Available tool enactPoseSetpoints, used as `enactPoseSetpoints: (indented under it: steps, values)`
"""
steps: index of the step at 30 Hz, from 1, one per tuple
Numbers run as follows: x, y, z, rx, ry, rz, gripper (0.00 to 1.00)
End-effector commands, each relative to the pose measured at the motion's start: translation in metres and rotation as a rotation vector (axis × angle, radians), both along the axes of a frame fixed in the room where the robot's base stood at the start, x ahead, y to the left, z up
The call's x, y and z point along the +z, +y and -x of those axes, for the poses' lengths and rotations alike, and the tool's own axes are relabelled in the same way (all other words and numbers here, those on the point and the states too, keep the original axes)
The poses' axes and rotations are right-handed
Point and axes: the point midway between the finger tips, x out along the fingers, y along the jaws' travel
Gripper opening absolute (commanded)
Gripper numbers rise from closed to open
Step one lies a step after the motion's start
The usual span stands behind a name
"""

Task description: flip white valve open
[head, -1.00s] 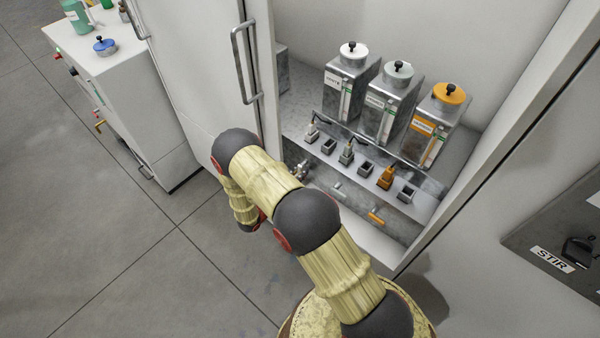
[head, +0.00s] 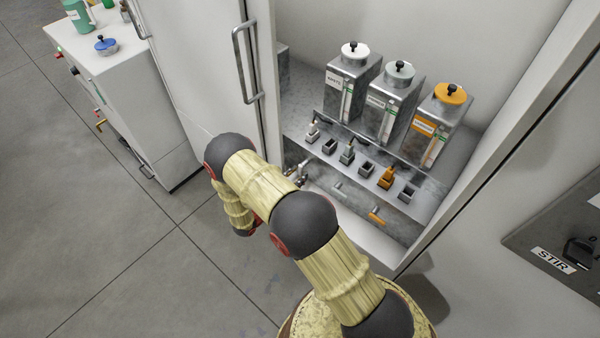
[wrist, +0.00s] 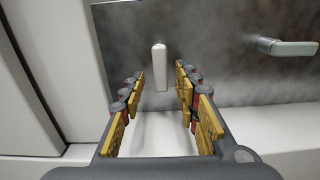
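The white valve handle (wrist: 159,62) is a short white bar pointing downward from the grey metal panel (wrist: 217,55) in the wrist view. My gripper (wrist: 160,78) is open, with its yellow-padded fingers on the left and right of the handle's lower end. The handle lies between the fingertips, with gaps visible on both sides; the depth between them is hard to tell. In the head view, a small white piece (head: 303,168) shows at the left end of the panel, and my arm largely hides my gripper there.
A pale grey-green valve handle (wrist: 290,47) sticks out sideways to the right. An orange valve (head: 376,217) is farther right on the same panel. White (head: 351,82), grey (head: 394,102) and orange-lidded (head: 436,122) tanks stand above. The cabinet door (head: 205,75) is at left.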

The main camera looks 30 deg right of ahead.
Motion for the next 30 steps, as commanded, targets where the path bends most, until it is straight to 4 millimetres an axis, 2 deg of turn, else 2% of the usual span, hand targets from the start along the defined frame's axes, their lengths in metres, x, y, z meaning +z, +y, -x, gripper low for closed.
enactPoseSetpoints:
  steps: [3,9,15,30]
  values:
    - [0.0,0.025,0.008,0.005,0.0,0.0,0.32]
    - [0.0,0.062,0.021,0.005,0.0,0.0,0.32]
    - [0.0,0.085,0.03,0.003,0.001,0.0,0.32]
    - [0.0,0.091,0.033,0.0,0.001,0.0,0.32]
